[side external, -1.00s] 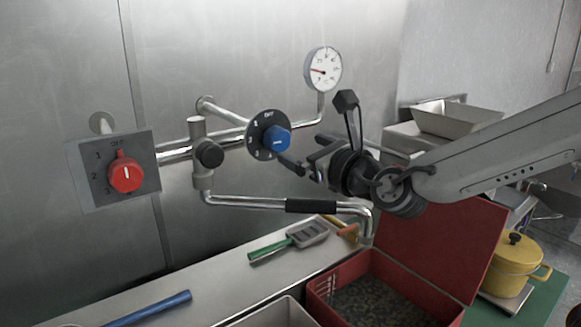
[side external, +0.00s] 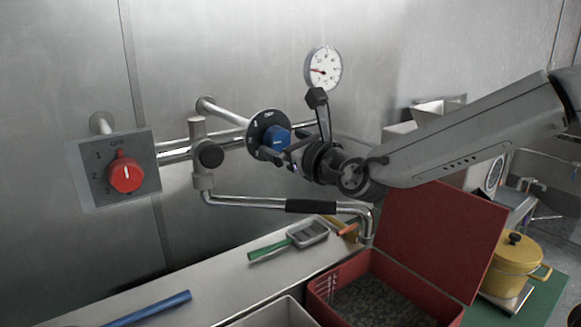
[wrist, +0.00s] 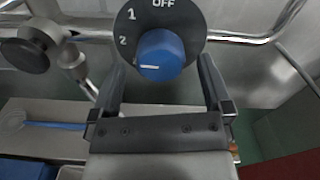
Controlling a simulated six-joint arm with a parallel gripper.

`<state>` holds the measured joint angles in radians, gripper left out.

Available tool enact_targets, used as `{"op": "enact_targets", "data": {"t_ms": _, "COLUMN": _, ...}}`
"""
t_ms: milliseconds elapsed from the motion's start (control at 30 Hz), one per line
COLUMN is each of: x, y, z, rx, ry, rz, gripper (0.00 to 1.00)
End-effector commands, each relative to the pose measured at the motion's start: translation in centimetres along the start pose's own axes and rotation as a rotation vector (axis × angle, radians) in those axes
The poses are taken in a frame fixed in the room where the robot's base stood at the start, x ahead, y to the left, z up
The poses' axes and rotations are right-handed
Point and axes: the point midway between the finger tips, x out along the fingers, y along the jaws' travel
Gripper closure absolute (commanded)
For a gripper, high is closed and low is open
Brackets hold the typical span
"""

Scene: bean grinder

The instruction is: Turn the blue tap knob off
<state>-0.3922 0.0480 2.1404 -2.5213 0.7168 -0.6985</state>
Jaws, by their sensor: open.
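The blue tap knob (side external: 276,138) sits on a round dark dial plate (side external: 254,140) on the wall pipework. In the wrist view the blue knob (wrist: 162,52) is in front of the dial plate (wrist: 190,18), where OFF, 1 and 2 can be read. Its white mark lies roughly level and points to the left, below the 2. My gripper (side external: 286,147) is open at the knob. In the wrist view my gripper (wrist: 162,66) has one finger on each side of the knob, with a visible gap on both sides.
A red knob (side external: 126,174) on a grey plate is at the left. A black valve handle (side external: 209,154), a gauge (side external: 323,68) and a black-gripped pipe (side external: 311,206) surround the dial. Below are a green-handled scoop (side external: 276,246) and an open red box (side external: 440,240).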

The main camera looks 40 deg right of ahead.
Motion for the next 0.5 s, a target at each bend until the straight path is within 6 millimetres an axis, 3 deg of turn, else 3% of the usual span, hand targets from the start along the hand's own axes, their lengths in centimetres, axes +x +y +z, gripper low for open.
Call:
{"op": "enact_targets", "data": {"t_ms": 200, "x": 1.6, "y": 0.0, "z": 0.0, "rx": 0.001, "ry": 0.000, "rz": -0.001, "gripper": 0.00}}
{"op": "enact_targets", "data": {"t_ms": 500, "x": 2.1, "y": 0.0, "z": 0.0, "rx": 0.001, "ry": -0.001, "rz": -0.001, "gripper": 0.00}}
